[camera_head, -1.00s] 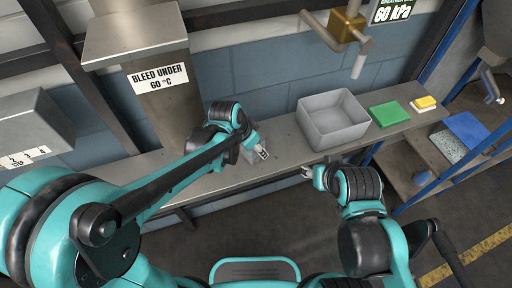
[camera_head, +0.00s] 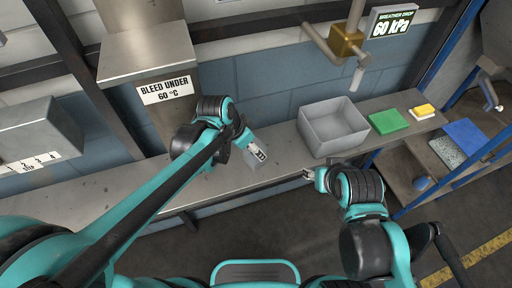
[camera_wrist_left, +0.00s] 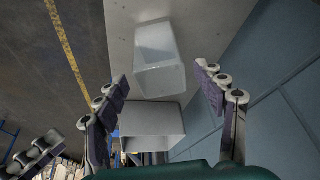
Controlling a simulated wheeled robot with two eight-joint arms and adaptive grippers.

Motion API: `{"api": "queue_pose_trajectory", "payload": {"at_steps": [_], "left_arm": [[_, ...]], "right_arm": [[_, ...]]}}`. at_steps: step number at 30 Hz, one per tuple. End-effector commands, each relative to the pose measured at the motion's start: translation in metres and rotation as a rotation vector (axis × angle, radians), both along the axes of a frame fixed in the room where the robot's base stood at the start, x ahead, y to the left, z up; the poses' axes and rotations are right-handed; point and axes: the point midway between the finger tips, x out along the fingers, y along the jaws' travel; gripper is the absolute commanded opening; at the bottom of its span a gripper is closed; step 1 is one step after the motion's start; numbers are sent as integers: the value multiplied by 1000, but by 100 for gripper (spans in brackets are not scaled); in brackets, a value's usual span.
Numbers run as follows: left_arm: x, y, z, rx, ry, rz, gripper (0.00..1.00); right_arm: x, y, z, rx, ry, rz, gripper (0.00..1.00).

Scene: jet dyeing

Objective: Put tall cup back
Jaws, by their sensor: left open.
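A pale grey, slightly see-through tall cup (camera_head: 256,161) is on the metal bench, at the tip of my left gripper (camera_head: 253,151). In the left wrist view the cup (camera_wrist_left: 160,58) shows between and beyond the spread fingers of my left gripper (camera_wrist_left: 165,95), with a gap on both sides. The left gripper is open and not closed on it. The left hand hides part of the cup in the head view. My right gripper (camera_head: 309,173) is at the bench's front edge, right of the cup; its fingers are too small to judge.
A grey open bin (camera_head: 333,128) stands on the bench (camera_head: 215,183) to the right, also seen in the left wrist view (camera_wrist_left: 152,122). A pipe with a brass valve (camera_head: 347,45) hangs above the bin.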

Motion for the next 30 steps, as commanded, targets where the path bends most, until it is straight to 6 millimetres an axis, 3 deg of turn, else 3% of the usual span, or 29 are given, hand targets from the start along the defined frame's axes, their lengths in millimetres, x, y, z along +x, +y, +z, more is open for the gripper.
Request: {"api": "queue_pose_trajectory", "payload": {"at_steps": [3, 9, 30], "left_arm": [[-6, 7, 24, -1, 1, 2, 70], [-11, 12, 40, 0, 0, 0, 70], [-11, 13, 41, 0, 0, 0, 70]], "right_arm": [[0, 0, 11, 0, 0, 0, 47], [0, 0, 16, 0, 0, 0, 47], [0, 0, 16, 0, 0, 0, 47]]}}
